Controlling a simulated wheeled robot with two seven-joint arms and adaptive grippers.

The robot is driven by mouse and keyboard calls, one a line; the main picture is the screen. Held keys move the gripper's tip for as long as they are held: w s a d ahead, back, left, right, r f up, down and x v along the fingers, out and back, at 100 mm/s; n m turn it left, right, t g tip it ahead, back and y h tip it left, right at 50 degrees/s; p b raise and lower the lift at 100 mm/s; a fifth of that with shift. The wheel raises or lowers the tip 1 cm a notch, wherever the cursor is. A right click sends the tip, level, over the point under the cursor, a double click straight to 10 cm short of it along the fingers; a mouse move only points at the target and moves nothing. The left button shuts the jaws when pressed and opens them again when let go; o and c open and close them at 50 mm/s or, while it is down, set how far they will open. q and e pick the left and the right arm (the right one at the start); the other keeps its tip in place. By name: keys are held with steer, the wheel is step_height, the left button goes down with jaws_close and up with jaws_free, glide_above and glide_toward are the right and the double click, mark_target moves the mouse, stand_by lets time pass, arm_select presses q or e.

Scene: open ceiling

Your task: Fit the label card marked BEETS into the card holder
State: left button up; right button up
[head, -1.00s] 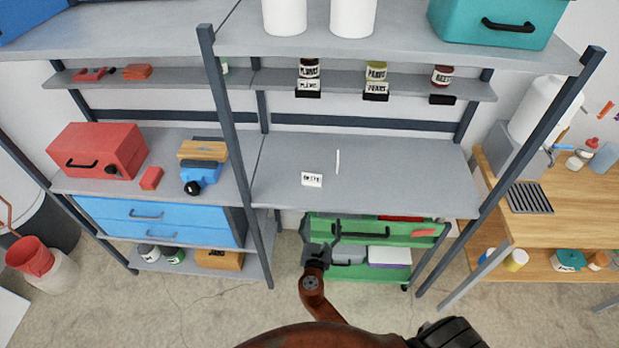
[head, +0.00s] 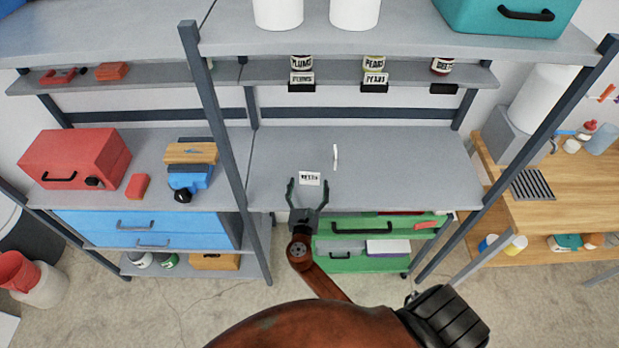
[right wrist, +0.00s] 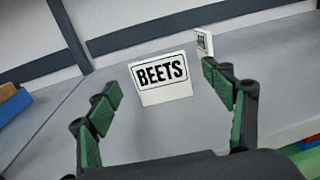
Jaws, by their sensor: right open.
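The white label card marked BEETS (head: 310,179) stands on the grey middle shelf, and its text reads clearly in the right wrist view (right wrist: 161,77). My right gripper (head: 306,184) is open at the shelf's front part, its fingers spread just in front of the card. In the right wrist view the gripper (right wrist: 165,88) has the card framed between its fingers, touching neither as far as I can tell. The black card holder (head: 444,89) under the beets jar (head: 442,66) on the upper narrow shelf is empty. My left gripper is out of view.
A second small card (head: 336,157) stands edge-on behind and right of the BEETS card. Holders under the plums jar (head: 302,64) and pears jar (head: 374,63) carry cards. A grey upright post (head: 220,125) stands left. The shelf's right half is clear.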

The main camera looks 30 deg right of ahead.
mark_target(309, 177)
steer(key=x, duration=0.4)
steer(key=shift+r, duration=0.2)
steer(key=c, duration=1.1)
